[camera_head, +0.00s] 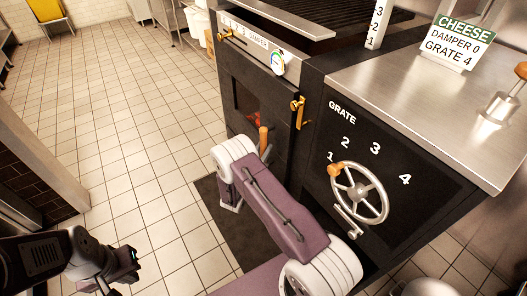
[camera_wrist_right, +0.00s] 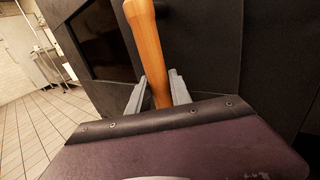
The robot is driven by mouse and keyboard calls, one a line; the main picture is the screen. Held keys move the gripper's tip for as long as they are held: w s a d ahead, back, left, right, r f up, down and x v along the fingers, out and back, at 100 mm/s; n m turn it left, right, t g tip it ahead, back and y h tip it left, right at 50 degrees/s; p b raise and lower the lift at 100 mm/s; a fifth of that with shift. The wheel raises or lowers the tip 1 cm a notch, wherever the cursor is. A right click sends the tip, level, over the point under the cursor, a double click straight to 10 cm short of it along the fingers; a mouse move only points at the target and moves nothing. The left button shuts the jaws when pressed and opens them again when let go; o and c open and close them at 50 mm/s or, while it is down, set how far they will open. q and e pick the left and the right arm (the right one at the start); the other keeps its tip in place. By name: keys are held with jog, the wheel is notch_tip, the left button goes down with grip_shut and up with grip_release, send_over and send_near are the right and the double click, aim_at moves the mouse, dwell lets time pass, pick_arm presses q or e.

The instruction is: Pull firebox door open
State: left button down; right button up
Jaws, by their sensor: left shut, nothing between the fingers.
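The firebox door (camera_head: 240,97) is a dark panel with a window showing an orange glow, on the front of the black stove. It looks closed. Its wooden handle (camera_head: 263,138) sticks out low on the door; it also shows in the right wrist view (camera_wrist_right: 147,40). My right gripper (camera_wrist_right: 160,92) has its grey fingers on both sides of the handle and appears shut on it. In the head view my right wrist hides these fingers. My left gripper (camera_head: 128,264) is shut and empty, low at the left, far from the door.
A grate handwheel (camera_head: 375,190) with numbers sits right of the door. A sign (camera_head: 458,45) stands on the steel top. A dark mat (camera_head: 245,225) lies below; tiled floor to the left is clear.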

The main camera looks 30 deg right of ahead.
grip_shut()
dwell(1.4)
